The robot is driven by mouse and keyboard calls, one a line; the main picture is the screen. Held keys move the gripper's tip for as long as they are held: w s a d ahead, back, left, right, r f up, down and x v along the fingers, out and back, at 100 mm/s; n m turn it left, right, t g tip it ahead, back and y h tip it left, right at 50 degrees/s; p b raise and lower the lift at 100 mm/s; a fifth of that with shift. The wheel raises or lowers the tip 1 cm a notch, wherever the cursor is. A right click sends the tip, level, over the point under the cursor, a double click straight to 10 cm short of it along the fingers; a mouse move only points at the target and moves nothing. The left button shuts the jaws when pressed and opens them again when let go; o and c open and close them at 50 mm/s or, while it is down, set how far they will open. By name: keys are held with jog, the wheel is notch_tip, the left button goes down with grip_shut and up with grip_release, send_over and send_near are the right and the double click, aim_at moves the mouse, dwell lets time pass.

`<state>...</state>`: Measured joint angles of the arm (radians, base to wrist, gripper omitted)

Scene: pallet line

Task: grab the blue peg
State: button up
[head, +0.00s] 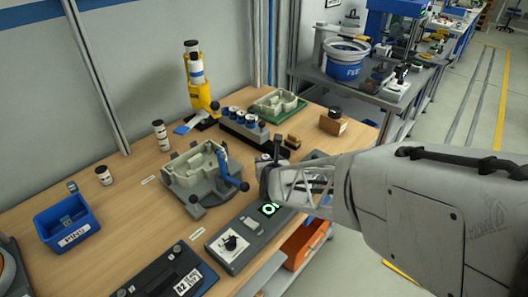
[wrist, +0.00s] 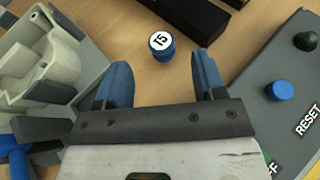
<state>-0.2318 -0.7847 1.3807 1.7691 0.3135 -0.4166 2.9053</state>
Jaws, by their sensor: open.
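A short blue peg (wrist: 163,52) with a white top marked 15 stands upright on the wooden table in the wrist view. My gripper (wrist: 162,66) is open, its two blue fingers apart and pointing toward the peg. The peg shows just beyond the fingertips, roughly midway between them, with nothing held. In the head view my gripper (head: 268,172) hangs over the table near the grey control box, and I cannot make out this peg there.
A fixture (wrist: 65,90) with a pale casting stands left of the gripper; its blue clamp handle (head: 231,170) sticks up. A grey button box (wrist: 262,120) with a blue button lies right. A dark rack (head: 240,136) holds several blue-and-white pegs behind. A blue bin (head: 70,236) stands far left.

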aim_at(266, 157)
jog(key=shift+x, duration=2.55)
jog(key=c, duration=1)
jog(key=shift+c, duration=0.2)
notch_tip(266, 157, up, 10)
